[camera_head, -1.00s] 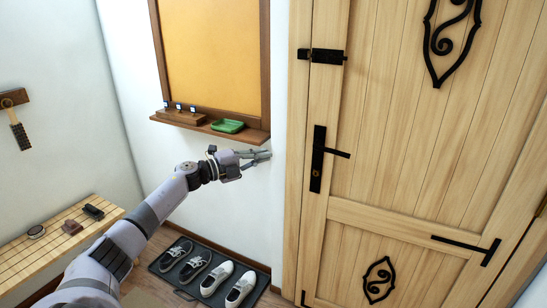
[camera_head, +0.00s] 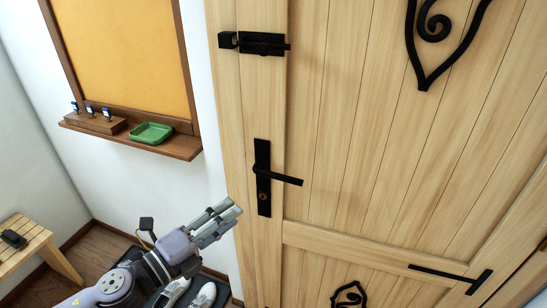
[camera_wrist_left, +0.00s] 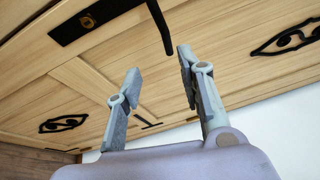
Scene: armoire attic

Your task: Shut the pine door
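The pine door (camera_head: 350,130) fills the right half of the head view. It has a black lever handle (camera_head: 284,179) on a lock plate with a keyhole, and a black bolt (camera_head: 262,43) higher up. I cannot tell whether the door is fully shut in its frame. My left gripper (camera_head: 226,218) is in front of the frame's left side, below and left of the lever. In the left wrist view its fingers (camera_wrist_left: 158,68) are apart with nothing between them, and the door (camera_wrist_left: 210,45) and lever (camera_wrist_left: 160,28) show beyond. My right gripper is not in view.
A wall board with a wooden ledge (camera_head: 182,147) holds a green tray (camera_head: 151,133) and small blue-topped items left of the door. Shoes (camera_head: 203,296) on a dark mat lie below my left gripper. A slatted bench (camera_head: 22,242) stands at the left.

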